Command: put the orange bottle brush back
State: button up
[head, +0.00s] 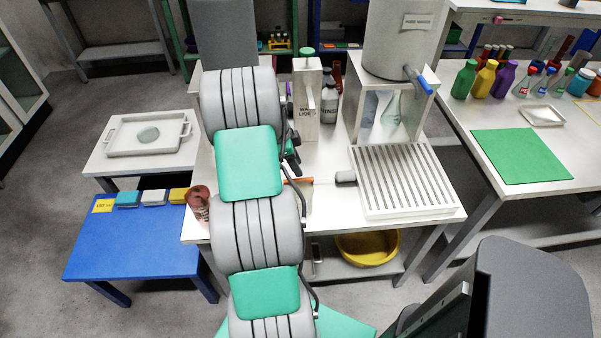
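I cannot make out an orange bottle brush for certain. A small orange strip (299,181) shows on the white worktable, just right of my arm and partly behind it. It is too small and too covered to identify. My arm runs up the middle of the view and hides much of the table's left side. My gripper is not clearly visible; small dark parts show at the arm's right edge, but I cannot tell what they are. A reddish-topped jar (199,205) with a label stands at the table's left front corner.
A ribbed drainboard (405,180) and a tank (402,38) with a blue-handled tap stand at the table's right. A white dispenser (306,100) and bottles are behind. A yellow basin (367,248) is below. A blue bench (133,240) holds sponges. Coloured bottles line the right table.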

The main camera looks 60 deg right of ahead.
jog(key=v, duration=0.7)
jog(key=w+a+r+n+t, duration=0.2)
jog(key=w+a+r+n, duration=0.3)
jog(key=a, duration=0.4)
jog(key=w+a+r+n+t, duration=0.1)
jog(key=w+a+r+n, duration=0.1)
jog(key=w+a+n, duration=0.65)
jog(key=s+a+n+t+y, duration=0.1)
jog(key=s+a+n, duration=0.2)
jog(key=a+n, duration=0.5)
jog(key=s+a+n+t+y, duration=0.1)
jog(key=a+n, duration=0.7)
jog(key=a, duration=1.3)
jog(key=s+t, duration=0.1)
jog(key=s, duration=0.1)
jog(key=shift+s+r, duration=0.35)
jog(key=shift+s, duration=0.05)
